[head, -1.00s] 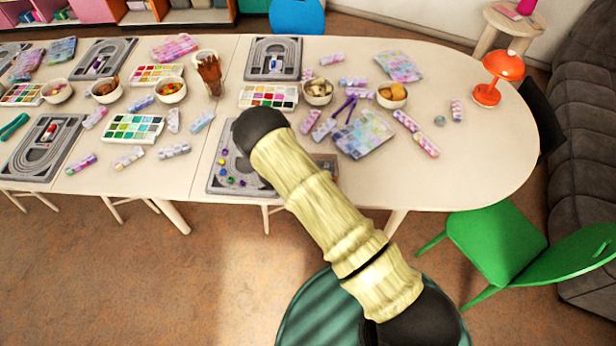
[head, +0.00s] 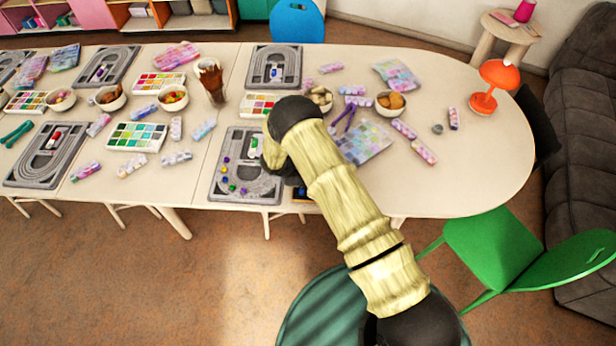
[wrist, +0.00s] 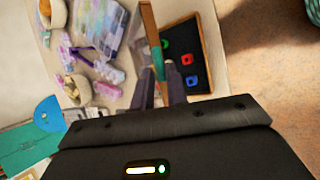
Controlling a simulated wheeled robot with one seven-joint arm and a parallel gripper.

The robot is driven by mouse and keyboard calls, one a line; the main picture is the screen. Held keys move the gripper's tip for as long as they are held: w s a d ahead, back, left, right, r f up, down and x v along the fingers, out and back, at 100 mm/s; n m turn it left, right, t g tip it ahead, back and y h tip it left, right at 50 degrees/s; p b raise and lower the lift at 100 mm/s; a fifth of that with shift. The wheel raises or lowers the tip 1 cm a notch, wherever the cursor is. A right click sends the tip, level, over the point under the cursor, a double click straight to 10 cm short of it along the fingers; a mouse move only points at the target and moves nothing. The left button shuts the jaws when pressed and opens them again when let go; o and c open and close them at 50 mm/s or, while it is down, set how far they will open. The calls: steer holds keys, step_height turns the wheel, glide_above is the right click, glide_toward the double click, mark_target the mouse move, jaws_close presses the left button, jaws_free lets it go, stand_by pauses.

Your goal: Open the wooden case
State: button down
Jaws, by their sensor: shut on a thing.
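The wooden case (wrist: 208,25) shows in the wrist view, with a wooden rim and a dark inside holding small red, blue and green pieces. Its lid (wrist: 149,30) stands raised, seen nearly edge-on, to the left of the inside. My gripper (wrist: 160,75) is shut on the lid, one finger on each side of it. In the head view only a small corner of the case (head: 301,194) shows at the table's front edge; my arm hides the rest and the gripper.
A grey bead board (head: 230,160) with coloured beads lies just left of my arm. Pastel boxes, a patterned pastel sheet (head: 366,143) and bowls (head: 389,103) lie behind and right. An orange lamp (head: 484,103) stands at right. The table's right front is clear.

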steer(key=shift+w+d+r, duration=0.2)
steer(key=shift+w+r, duration=0.55)
steer(key=shift+w, duration=0.1)
